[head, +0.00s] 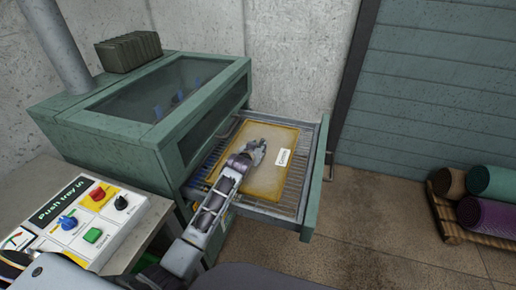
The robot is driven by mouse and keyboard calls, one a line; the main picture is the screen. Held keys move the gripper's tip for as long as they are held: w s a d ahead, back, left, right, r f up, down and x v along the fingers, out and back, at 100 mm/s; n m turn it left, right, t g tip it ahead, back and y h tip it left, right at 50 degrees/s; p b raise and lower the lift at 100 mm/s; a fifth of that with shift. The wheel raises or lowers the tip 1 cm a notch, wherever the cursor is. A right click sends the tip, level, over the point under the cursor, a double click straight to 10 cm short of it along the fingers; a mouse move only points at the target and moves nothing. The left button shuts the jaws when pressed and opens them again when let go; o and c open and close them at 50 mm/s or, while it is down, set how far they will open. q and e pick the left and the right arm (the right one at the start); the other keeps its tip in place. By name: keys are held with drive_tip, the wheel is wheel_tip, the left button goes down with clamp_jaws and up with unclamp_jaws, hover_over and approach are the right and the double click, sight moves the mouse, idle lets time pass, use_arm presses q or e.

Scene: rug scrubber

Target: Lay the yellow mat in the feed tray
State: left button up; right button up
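The yellow mat (276,176) lies flat over the wire rack of the pulled-out feed tray (317,180). It has a darker yellow border and a white label on its right part. Bare rack bars show to the left of the mat and along its near edge. My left gripper (259,148) is over the mat's upper left part, and my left arm hides some of the mat's left side. I cannot tell whether the fingers touch the mat or are open or shut. My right gripper is not in view.
The green machine (160,105) with a dark window stands behind and left of the tray. A control panel (85,220) with knobs and a "Push tray in" display is at the lower left. Rolled rugs (485,215) lie on a wooden pallet at right. The floor between is clear.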

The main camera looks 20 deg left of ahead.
sight(259, 146)
use_arm(q)
drive_tip(key=shift+s+r, duration=0.15)
drive_tip(key=shift+v, duration=1.55)
drive_tip(key=shift+p+v, duration=0.4)
drive_tip(key=shift+v, duration=3.9)
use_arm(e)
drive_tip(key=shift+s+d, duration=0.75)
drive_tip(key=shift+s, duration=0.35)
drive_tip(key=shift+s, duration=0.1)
